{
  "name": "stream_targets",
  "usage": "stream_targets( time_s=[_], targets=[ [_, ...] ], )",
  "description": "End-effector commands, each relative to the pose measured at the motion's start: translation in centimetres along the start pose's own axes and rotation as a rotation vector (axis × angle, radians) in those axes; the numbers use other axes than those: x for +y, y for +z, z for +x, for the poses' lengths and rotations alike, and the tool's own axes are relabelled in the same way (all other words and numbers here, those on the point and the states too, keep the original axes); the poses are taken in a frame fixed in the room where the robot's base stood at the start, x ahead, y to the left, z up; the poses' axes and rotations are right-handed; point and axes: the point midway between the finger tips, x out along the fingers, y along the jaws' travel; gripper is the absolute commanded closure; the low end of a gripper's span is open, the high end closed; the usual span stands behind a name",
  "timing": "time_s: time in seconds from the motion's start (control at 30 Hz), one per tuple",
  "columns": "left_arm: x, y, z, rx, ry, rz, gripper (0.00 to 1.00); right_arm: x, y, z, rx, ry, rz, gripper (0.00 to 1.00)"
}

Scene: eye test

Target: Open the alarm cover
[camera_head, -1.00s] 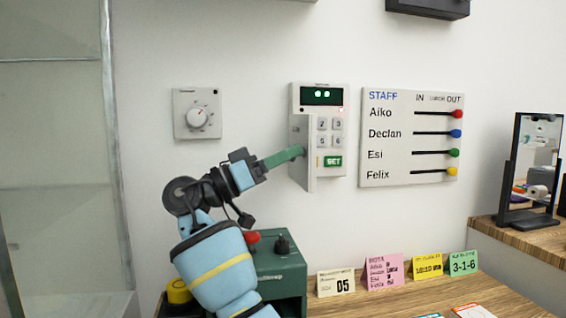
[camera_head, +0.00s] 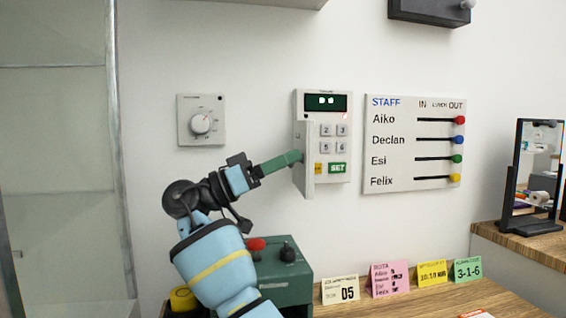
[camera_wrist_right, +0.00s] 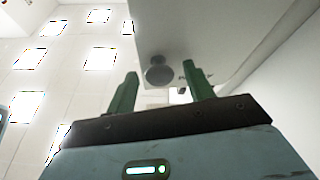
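The alarm panel (camera_head: 340,118) is a white keypad box on the wall with a lit green display. Its cover (camera_head: 307,180) is hinged at the left and stands swung out, seen nearly edge-on. Several keys and the green SET key (camera_head: 337,168) show uncovered. My right gripper (camera_head: 298,157) has its green fingertips at the cover's left side. In the right wrist view, the two fingers (camera_wrist_right: 160,88) are apart, with the cover's grey round knob (camera_wrist_right: 159,72) showing between them and clear of both. Whether a finger touches the cover, I cannot tell. My left gripper is out of view.
A dial thermostat (camera_head: 200,120) is left of the panel and a STAFF board (camera_head: 410,183) is close on its right. Below are a green box (camera_head: 285,275) with knobs, several folded cards (camera_head: 390,278) and a wooden counter (camera_head: 440,298). A mirror (camera_head: 531,170) stands at right.

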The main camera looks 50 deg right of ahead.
Motion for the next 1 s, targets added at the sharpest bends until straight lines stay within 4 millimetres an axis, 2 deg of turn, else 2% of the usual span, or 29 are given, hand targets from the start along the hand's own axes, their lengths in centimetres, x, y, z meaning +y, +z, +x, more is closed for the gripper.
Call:
stream_targets(
  time_s=[0.33, 0.7, 1.0],
  targets=[
    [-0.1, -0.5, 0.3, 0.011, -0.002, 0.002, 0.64, 0.0, 0.0, -0.7, 0.000, -0.002, -0.001, 0.48],
    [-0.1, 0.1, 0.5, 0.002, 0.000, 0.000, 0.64, 0.0, 0.0, -5.9, 0.001, -0.001, -0.001, 0.48],
    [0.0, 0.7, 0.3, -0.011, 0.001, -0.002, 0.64, 0.0, 0.0, -7.7, -0.001, 0.000, -0.001, 0.48]
  ],
)
